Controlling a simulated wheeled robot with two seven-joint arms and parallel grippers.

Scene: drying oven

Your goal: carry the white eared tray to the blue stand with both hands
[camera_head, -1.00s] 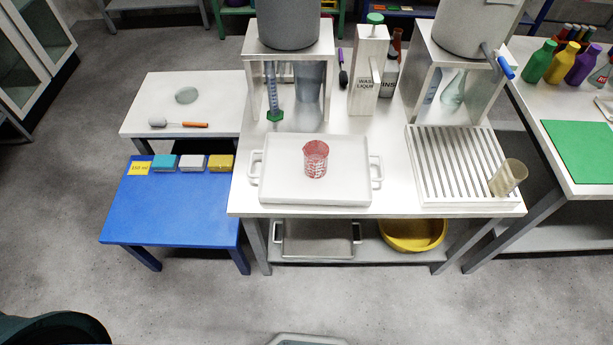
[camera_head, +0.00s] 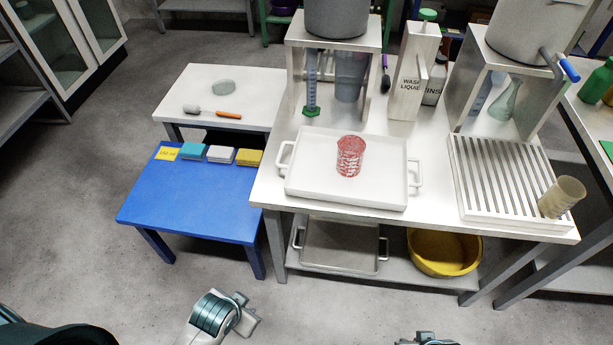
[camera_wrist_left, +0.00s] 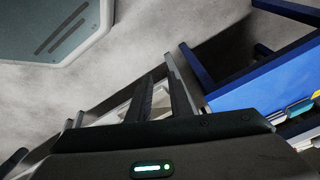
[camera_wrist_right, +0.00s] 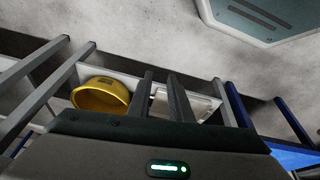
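The white eared tray (camera_head: 300,188) lies flat on the white table, with a loop handle at its left and right ends. A red-patterned beaker (camera_head: 349,157) stands on it. The blue stand (camera_head: 190,205) is a low table to the left; part of it shows in the left wrist view (camera_wrist_left: 265,88). My left gripper (camera_head: 246,318) is low in front of the tables, apart from the tray; its fingers (camera_wrist_left: 158,75) are parted with nothing between them. My right gripper (camera_head: 428,340) barely shows at the bottom edge; its fingers (camera_wrist_right: 160,75) are parted and empty.
Blue, white and yellow blocks (camera_head: 220,155) and a yellow label (camera_head: 167,153) sit along the blue stand's back edge. A slatted rack (camera_head: 500,180) with a tan beaker (camera_head: 561,197) is right of the tray. A second eared tray (camera_head: 340,248) and a yellow basin (camera_head: 443,252) sit below.

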